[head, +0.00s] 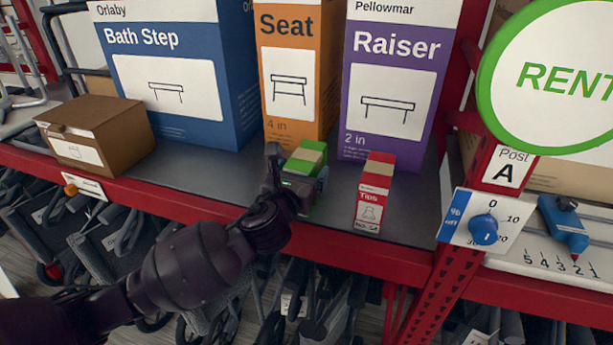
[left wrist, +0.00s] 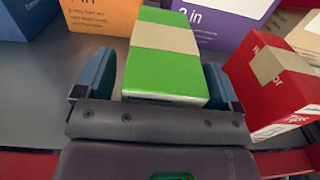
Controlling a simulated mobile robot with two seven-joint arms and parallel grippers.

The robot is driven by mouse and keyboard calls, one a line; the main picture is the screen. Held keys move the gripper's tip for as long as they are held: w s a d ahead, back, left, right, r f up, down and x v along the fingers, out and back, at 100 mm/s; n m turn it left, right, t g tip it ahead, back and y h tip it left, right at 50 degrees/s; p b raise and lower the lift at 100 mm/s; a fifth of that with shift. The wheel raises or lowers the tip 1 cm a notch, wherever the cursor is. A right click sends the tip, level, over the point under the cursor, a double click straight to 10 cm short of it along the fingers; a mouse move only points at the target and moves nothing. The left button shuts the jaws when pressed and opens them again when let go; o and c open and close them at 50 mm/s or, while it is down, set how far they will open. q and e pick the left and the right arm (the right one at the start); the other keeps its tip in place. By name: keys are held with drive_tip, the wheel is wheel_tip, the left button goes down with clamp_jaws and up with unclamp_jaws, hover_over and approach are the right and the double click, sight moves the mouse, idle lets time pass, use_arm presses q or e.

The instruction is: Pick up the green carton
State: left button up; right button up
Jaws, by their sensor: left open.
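The green carton (head: 307,154) with a tan band stands on the grey shelf, in front of the orange Seat box. In the left wrist view the green carton (left wrist: 165,70) lies between the two blue-grey fingers. My left gripper (head: 298,180) is open around the carton, one finger on each side, with small gaps visible in the left wrist view (left wrist: 160,85). In the head view the gripper hides the carton's lower front. My right gripper is not in view.
A red and white Tips carton (head: 373,195) stands close on the right. Behind are the blue Bath Step box (head: 180,60), orange Seat box (head: 290,70) and purple Raiser box (head: 395,80). A brown box (head: 98,135) sits left. A red shelf edge (head: 200,197) runs in front.

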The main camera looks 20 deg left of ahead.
use_arm(q)
drive_tip(key=shift+w, duration=0.2)
drive_tip(key=shift+r, duration=0.1)
drive_tip(key=c, duration=1.1)
